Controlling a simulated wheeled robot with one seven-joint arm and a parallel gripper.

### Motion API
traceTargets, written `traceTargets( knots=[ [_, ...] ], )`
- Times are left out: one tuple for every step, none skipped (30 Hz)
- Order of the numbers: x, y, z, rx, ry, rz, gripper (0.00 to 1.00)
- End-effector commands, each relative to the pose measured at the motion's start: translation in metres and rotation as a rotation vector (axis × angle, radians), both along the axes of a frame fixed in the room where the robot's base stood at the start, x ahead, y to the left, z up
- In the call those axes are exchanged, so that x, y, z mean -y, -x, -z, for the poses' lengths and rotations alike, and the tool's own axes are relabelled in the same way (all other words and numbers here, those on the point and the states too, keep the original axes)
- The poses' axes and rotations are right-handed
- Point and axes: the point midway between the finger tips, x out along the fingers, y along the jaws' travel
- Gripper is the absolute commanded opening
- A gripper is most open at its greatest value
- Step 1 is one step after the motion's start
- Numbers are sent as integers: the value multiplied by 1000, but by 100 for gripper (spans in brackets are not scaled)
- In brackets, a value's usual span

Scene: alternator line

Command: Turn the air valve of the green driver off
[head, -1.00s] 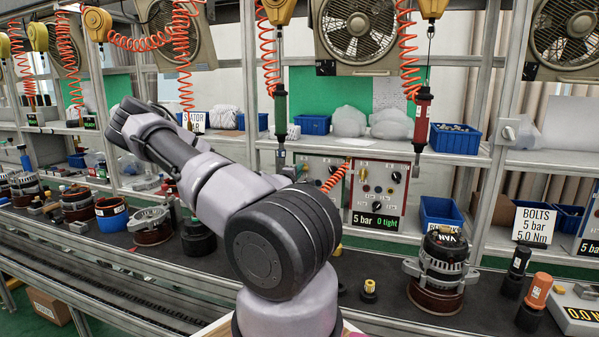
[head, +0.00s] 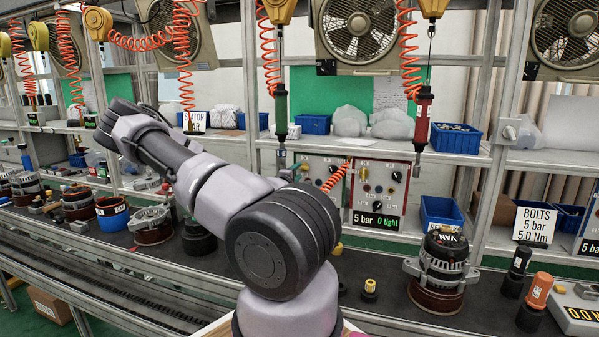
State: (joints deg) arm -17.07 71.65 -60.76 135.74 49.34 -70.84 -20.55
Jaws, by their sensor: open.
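The green driver (head: 281,112) hangs upright from an orange coiled hose, left of centre, in front of the shelf. Beside that, a panel with a red border (head: 381,186) carries several knobs and a display reading "5 bar 0 tight". I cannot tell which fitting is the green driver's air valve. My arm reaches up and to the left, away from both panels. My gripper does not show.
A red driver (head: 422,121) hangs to the right of the green one. An alternator (head: 442,262) stands on the dark belt at the right, near a small yellow-topped part (head: 369,288). Blue bins (head: 455,139) and bagged items line the shelf. Other alternator parts stand at the left.

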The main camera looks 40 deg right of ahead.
Motion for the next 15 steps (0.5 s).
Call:
traceTargets(
  knots=[
    [-11, 5, 1, -3, -1, -1, 44],
    [-17, 7, 1, -3, -1, -2, 44],
    [-24, 12, 1, -3, -1, -2, 44],
    [-30, 14, 1, -3, -1, -2, 44],
    [-35, 17, 1, -4, 0, -2, 44],
    [-42, 20, 1, -4, 0, -3, 44],
    [-47, 23, 1, -4, 0, -2, 44],
    [-51, 25, 0, -2, 0, -2, 44],
    [-56, 28, 0, -2, 0, -2, 44],
    [-59, 30, 1, -2, 0, -2, 44],
    [-62, 31, 1, -3, -1, -2, 44],
    [-65, 33, 1, -3, -1, -2, 44],
    [-67, 34, 1, -3, -1, -1, 44],
    [-68, 35, 1, -1, 0, -1, 44],
    [-70, 36, 0, -1, 0, 0, 44]
  ],
)
